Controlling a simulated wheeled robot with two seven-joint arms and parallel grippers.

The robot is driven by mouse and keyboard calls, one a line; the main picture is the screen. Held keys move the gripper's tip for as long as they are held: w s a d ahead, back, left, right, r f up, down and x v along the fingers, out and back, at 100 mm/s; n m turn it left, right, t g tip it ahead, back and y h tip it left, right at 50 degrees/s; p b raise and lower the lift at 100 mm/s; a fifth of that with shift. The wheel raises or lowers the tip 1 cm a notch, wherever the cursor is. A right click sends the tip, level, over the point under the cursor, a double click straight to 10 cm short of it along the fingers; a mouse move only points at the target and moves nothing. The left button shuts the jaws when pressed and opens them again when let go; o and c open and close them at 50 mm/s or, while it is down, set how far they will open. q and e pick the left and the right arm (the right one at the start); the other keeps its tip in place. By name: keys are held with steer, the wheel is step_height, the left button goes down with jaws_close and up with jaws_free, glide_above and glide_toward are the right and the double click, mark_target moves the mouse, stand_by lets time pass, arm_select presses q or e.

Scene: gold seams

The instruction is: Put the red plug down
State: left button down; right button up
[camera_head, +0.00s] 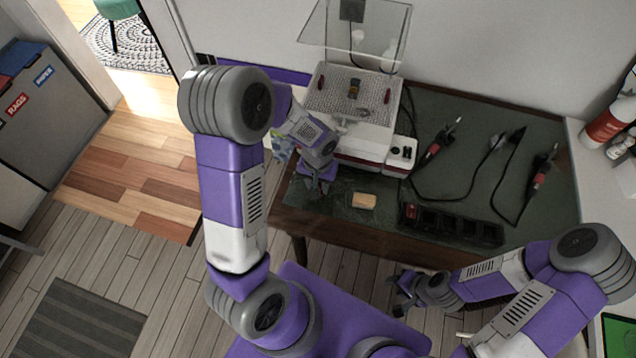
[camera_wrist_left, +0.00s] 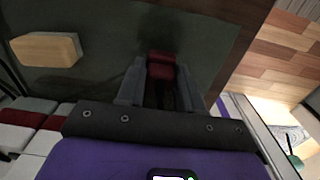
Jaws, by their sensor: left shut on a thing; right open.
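My left gripper (camera_head: 318,184) is over the left front part of the dark green table top (camera_head: 466,110). In the left wrist view its fingers (camera_wrist_left: 160,78) are closed on the red plug (camera_wrist_left: 161,66), a small dark red block seen against the green top. I cannot tell whether the plug touches the surface. In the head view the plug is hidden by the gripper. My right gripper (camera_head: 402,292) is open and empty, in front of the table's front edge.
A tan block (camera_head: 363,200) lies right of my left gripper; it also shows in the left wrist view (camera_wrist_left: 46,49). A black power strip (camera_head: 452,224) lies further right. A white machine (camera_head: 361,142) with a raised clear lid stands behind. Corded red-handled tools (camera_head: 434,150) lie on the right.

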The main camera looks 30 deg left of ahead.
arm_select(q)
steer(key=shift+f, duration=0.1)
steer(key=shift+f+b, duration=0.5)
steer(key=shift+b, duration=0.1)
steer(key=c, duration=0.7)
jaws_free()
steer(key=shift+c, duration=0.2)
steer(key=shift+r, duration=0.1)
steer(key=shift+r+p, duration=0.25)
steer(key=shift+p, duration=0.1)
step_height(320, 180, up, 13)
steer(key=p, duration=0.4)
steer(key=shift+f, duration=0.2)
